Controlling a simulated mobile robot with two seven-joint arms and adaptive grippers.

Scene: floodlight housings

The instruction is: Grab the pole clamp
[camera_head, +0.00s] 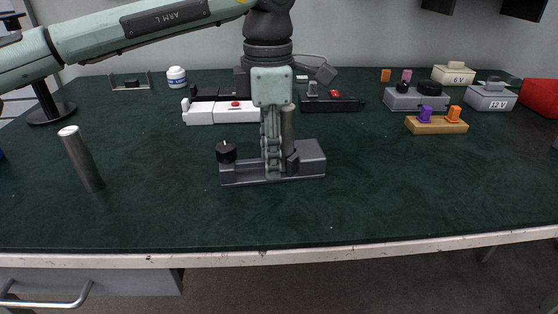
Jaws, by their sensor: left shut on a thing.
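A grey block-like piece with a black knob, which I take for the pole clamp (240,173), sits on the dark green table at the middle. Its knob is on the left end and a taller block is on the right end. My left gripper (274,172) points straight down and is shut on the middle of the clamp. Its fingers hide the gripped part. A dark upright cylinder (288,124) shows just right of the fingers; I cannot tell what it belongs to. My right gripper is not in view.
A dark pole (82,158) stands tilted at the left. White and black housings (203,113) are behind the gripper. A wooden block (436,125) with purple and orange pegs, grey boxes (416,98) and a red box (540,97) are at the right. The front table is clear.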

